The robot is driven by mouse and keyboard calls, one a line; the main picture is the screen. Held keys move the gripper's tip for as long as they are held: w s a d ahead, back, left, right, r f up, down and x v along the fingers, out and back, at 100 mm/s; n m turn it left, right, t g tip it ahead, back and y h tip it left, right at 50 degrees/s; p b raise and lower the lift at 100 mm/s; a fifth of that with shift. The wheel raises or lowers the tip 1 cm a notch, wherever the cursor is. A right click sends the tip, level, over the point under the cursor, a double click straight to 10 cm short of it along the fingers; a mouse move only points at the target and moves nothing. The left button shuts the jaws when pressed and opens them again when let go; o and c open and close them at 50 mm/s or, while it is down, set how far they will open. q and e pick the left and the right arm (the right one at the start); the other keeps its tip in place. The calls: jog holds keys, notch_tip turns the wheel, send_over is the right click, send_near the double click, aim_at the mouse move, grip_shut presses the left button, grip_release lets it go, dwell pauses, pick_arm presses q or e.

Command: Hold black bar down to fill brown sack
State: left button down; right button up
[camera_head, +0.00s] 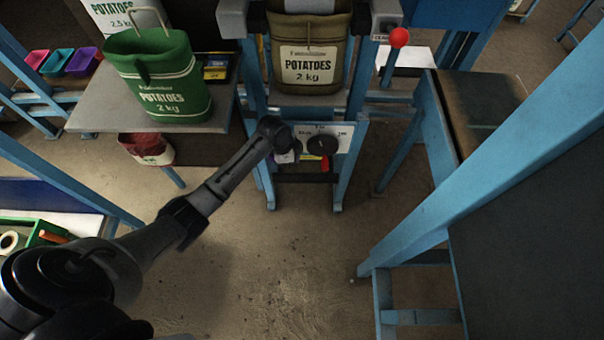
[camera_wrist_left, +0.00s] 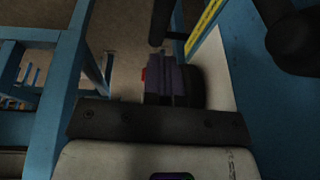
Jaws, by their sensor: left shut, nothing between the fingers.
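The brown sack (camera_head: 308,62), labelled potatoes 2 kg, hangs upright in the blue filling frame in the head view. A black bar (camera_head: 308,178) crosses low between the frame's legs, under the dial panel. My left gripper (camera_head: 288,157) is in front of the panel's left side, above the bar and partly hidden by its own wrist. In the left wrist view its dark fingers (camera_wrist_left: 174,85) are together with nothing visible between them. I cannot tell whether they touch the bar. My right gripper is not in view.
A dial panel (camera_head: 340,138) with a black knob and red pointer sits beside my gripper. A red-ball lever (camera_head: 399,38) is at the frame's right. A green sack (camera_head: 160,80) stands on the left shelf. Blue posts flank the frame; the front floor is clear.

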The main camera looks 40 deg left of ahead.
pick_arm(q)
jog(key=b, duration=0.7)
send_near(304, 177)
jog(key=x, duration=0.5)
jog(key=shift+w+d+f, duration=0.1)
jog(key=shift+d, duration=0.3)
jog(key=shift+w+a+f+b, duration=0.15)
jog(key=shift+f+b, duration=0.4)
jog(key=shift+f, duration=0.2)
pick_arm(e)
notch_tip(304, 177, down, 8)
